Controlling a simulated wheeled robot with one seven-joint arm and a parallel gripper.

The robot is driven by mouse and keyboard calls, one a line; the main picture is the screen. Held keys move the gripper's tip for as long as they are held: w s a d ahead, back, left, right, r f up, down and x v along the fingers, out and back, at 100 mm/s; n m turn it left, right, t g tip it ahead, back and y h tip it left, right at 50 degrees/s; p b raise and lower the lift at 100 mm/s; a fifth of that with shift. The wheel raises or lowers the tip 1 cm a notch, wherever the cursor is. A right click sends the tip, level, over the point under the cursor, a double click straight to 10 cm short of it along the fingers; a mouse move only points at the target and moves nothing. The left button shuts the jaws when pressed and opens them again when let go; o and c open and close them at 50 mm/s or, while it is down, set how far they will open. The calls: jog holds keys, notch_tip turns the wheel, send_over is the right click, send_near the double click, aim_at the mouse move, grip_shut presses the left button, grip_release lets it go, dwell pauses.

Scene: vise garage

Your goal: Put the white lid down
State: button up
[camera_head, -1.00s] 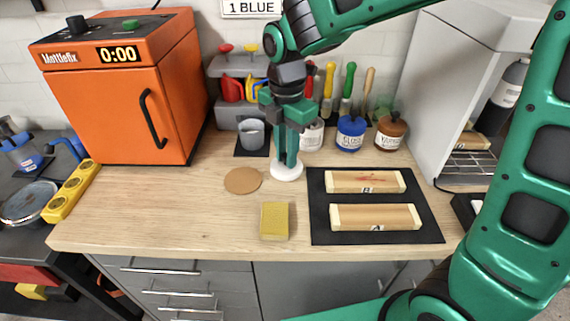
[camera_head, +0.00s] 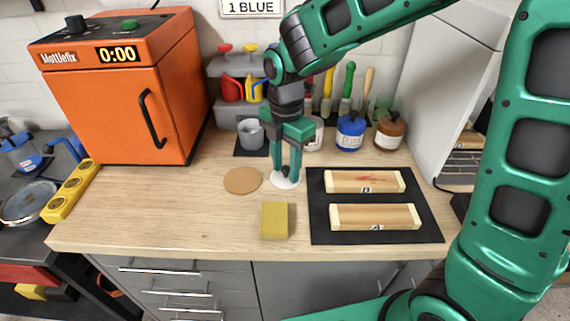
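The white lid (camera_head: 285,181) is a small round disc. It appears to lie flat on the wooden worktop, between the round cork mat and the black mat. My gripper (camera_head: 286,176) points straight down over it. Its two green fingers stand apart, one on each side of the lid's middle, with a gap showing between them. The fingers hide parts of the lid, and whether they still touch it is too small to tell.
A cork mat (camera_head: 242,180) lies left of the lid and a yellow sponge (camera_head: 274,220) in front. A black mat (camera_head: 320,220) with two wooden blocks is at right. Jars, including a blue one (camera_head: 350,132), and a grey cup (camera_head: 250,134) stand behind. An orange oven (camera_head: 120,100) is left.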

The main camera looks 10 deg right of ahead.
aim_at(286, 167)
notch_tip(286, 167, up, 12)
jog(key=shift+r, duration=0.15)
dwell(0.5)
jog(key=shift+d, duration=0.1)
jog(key=s+d+f+m, duration=0.1)
jog(key=s+d+m, duration=0.3)
jog(key=d+m, duration=0.5)
jog(key=s+d+f+m, duration=0.1)
jog(key=s+d+m, duration=0.4)
jog(key=d, duration=0.6)
jog(key=s+d+f+m, duration=0.1)
jog(key=s+d+m, duration=0.2)
jog(key=s+m, duration=0.1)
jog(key=s+d+f+m, duration=0.2)
jog(key=s+d+m, duration=0.2)
jog(key=m, duration=0.3)
jog(key=s+d+f+m, duration=0.2)
jog(key=s+d+m, duration=0.1)
jog(key=s+m, duration=0.3)
jog(key=shift+d, duration=0.15)
